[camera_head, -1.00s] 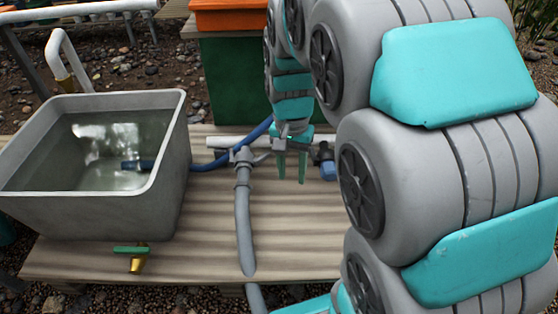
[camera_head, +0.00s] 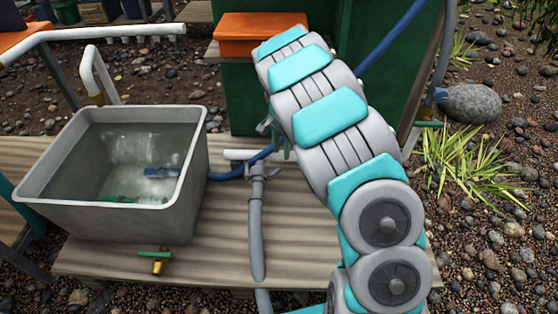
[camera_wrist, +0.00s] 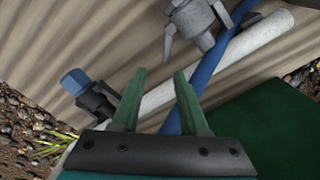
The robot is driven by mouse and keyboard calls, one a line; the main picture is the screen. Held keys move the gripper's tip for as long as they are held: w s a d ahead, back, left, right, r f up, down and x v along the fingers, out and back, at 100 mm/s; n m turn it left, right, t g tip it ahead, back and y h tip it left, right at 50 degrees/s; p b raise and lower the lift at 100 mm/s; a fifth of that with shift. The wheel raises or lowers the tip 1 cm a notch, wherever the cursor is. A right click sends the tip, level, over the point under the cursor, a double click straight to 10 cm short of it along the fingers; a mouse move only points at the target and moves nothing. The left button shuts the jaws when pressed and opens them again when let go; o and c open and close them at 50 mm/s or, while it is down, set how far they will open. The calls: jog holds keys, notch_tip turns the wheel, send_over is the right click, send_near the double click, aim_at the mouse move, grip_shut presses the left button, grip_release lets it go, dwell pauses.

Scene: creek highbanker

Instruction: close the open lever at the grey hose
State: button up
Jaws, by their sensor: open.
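The grey hose (camera_head: 256,230) runs down over the boards from a grey fitting (camera_head: 258,172) by the white pipe. In the wrist view the grey fitting (camera_wrist: 196,22) is at the top, and a grey lever (camera_wrist: 168,42) sticks out from its left side. My gripper (camera_wrist: 161,78) is open and empty. Its green fingers are below the lever in that view, over the white pipe, apart from the lever as far as I can see. In the head view my arm hides most of the gripper, and only a bit of green finger shows behind the fitting.
A blue hose (camera_wrist: 207,70) crosses the white pipe (camera_wrist: 252,42) beside the fitting. A black fitting with a blue cap (camera_wrist: 74,82) is at left. A grey water tub (camera_head: 120,218) with a green-handled brass tap (camera_head: 155,254) stands left. A green box (camera_head: 238,100) is behind.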

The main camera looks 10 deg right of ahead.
aim_at(279, 168)
jog(key=shift+w+a+f, duration=0.3)
jog(key=shift+w+f, duration=0.05)
jog(key=shift+w, duration=0.1)
jog(key=shift+f, duration=0.2)
notch_tip(279, 168, down, 8)
jog(key=shift+r, duration=0.25)
jog(key=shift+c, duration=0.4)
grip_shut()
